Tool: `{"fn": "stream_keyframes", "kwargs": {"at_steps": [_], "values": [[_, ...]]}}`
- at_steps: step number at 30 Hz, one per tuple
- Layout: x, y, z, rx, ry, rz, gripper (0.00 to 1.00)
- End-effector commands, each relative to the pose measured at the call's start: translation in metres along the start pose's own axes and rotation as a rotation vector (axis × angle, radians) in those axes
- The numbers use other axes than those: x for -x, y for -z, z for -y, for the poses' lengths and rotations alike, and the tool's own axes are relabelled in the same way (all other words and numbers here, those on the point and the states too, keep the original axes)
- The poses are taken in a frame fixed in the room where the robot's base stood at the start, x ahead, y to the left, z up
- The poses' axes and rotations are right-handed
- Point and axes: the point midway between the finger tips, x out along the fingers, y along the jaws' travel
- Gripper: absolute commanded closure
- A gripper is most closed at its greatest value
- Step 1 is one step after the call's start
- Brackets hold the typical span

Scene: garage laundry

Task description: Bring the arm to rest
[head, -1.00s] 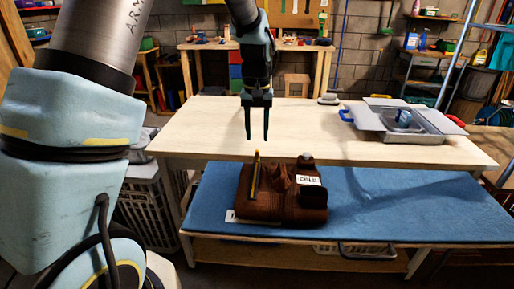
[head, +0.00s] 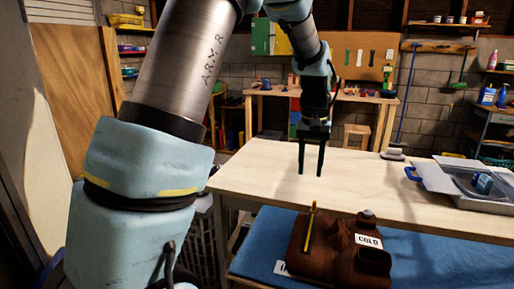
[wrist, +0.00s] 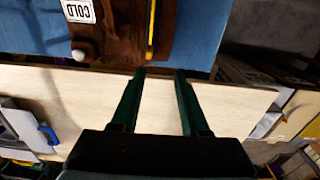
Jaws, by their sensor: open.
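My gripper (head: 311,172) hangs fingers-down over the light wooden table, open, with nothing between its two dark fingers. In the wrist view the open fingers (wrist: 160,75) point toward a brown block. The brown block (head: 330,248) rests on the blue surface in front of the table. It carries a white label reading COLD and a yellow pencil-like stick standing at its left. It also shows in the wrist view (wrist: 115,45), below the COLD label. My gripper is apart from it.
The wooden table (head: 260,180) is mostly bare. A grey tray (head: 470,190) with a blue-handled item and a blue object stands on its right. A small grey item (head: 393,154) lies near the back edge. A workbench (head: 350,98) and stool stand behind. A laundry basket is below left.

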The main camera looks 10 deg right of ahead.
Motion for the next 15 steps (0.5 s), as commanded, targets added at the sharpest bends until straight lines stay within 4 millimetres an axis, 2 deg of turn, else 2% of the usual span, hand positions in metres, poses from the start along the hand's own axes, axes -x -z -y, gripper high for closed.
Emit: {"fn": "stream_keyframes", "kwargs": {"at_steps": [1, 5, 6, 9, 12, 15], "values": [[-0.001, -0.007, 0.025, 0.032, -0.001, -0.006, 0.55], [-0.01, -0.044, 0.097, 0.116, -0.005, -0.037, 0.55], [-0.013, -0.06, 0.119, 0.144, -0.005, -0.049, 0.55], [-0.023, -0.103, 0.164, 0.208, -0.001, -0.079, 0.55], [-0.031, -0.143, 0.193, 0.258, 0.008, -0.103, 0.55], [-0.038, -0.173, 0.209, 0.294, 0.016, -0.119, 0.55]]}}
